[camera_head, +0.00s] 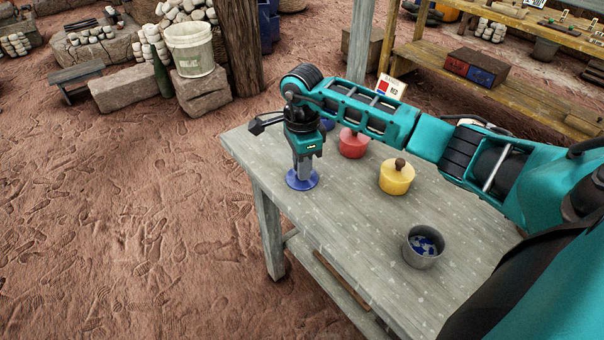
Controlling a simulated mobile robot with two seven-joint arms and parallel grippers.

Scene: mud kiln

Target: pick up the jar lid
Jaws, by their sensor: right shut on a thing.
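The jar lid (296,182) is a flat blue disc at the left edge of the grey table, below my right gripper. My right gripper (305,177) points straight down and is shut on the lid near its middle; its fingers hide part of it. I cannot tell whether the lid touches the tabletop. My left gripper is not in view.
On the grey table (345,225) stand a red lidded jar (353,148), a yellow lidded jar (396,178) and a grey pot (423,247) with blue pieces inside. A blue thing (327,124) shows partly behind my arm. A small sign (390,87) stands at the back.

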